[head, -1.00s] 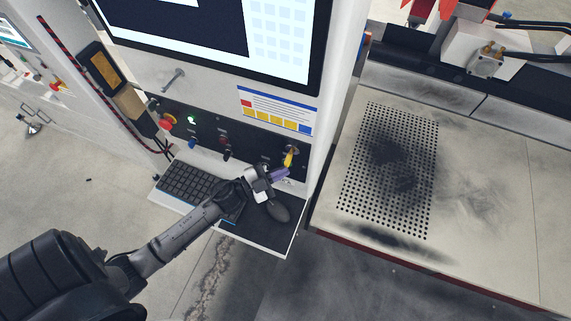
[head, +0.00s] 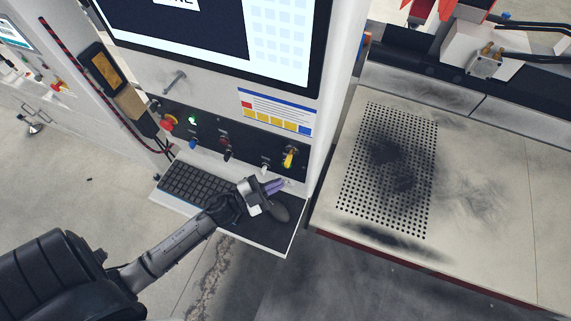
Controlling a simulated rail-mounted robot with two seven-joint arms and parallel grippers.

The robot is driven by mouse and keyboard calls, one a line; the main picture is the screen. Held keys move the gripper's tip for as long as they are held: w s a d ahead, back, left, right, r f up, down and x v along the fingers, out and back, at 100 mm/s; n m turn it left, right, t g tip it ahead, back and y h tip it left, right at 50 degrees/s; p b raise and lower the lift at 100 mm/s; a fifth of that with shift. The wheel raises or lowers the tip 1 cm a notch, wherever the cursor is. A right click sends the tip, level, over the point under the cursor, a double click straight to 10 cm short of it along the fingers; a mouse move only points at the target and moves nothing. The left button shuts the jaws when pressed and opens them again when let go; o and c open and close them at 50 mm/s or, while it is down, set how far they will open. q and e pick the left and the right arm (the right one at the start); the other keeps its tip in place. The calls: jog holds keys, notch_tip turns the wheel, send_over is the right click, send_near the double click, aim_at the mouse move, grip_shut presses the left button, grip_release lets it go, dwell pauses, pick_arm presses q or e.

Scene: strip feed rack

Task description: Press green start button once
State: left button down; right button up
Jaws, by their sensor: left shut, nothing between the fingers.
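The green start button (head: 193,120) glows on the dark control panel (head: 212,137), between the red emergency stop (head: 169,122) on its left and a row of switches on its right. My left gripper (head: 279,185) is shut and empty. It hovers over the keyboard shelf near the mouse, below and to the right of the green button and apart from it. Its purple fingertips point right, below the yellow switch (head: 289,158). My right gripper is not in the view.
A keyboard (head: 190,184) and a dark mouse (head: 288,209) lie on the shelf below the panel. The screen (head: 215,35) is above. A perforated worktable (head: 480,190) stands at the right. A handle (head: 173,80) sticks out above the panel.

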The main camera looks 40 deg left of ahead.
pick_arm(q)
jog(key=shift+s+d, duration=0.2)
jog(key=shift+s, duration=0.4)
jog(key=shift+s+d, duration=0.2)
jog(key=shift+s, duration=0.4)
jog(key=s+a+f+n+g+y, duration=0.3)
jog(key=a+n+g+y, duration=0.15)
jog(key=n+y, duration=0.65)
jog(key=s+d+f+g+h, duration=0.25)
jog(key=s+d+g, duration=0.45)
jog(key=s+g, duration=0.45)
notch_tip(320, 180, up, 16)
jog(key=t+p, duration=0.2)
jog(key=p, duration=1.4)
jog(key=shift+s+r, duration=0.2)
jog(key=shift+s, duration=0.15)
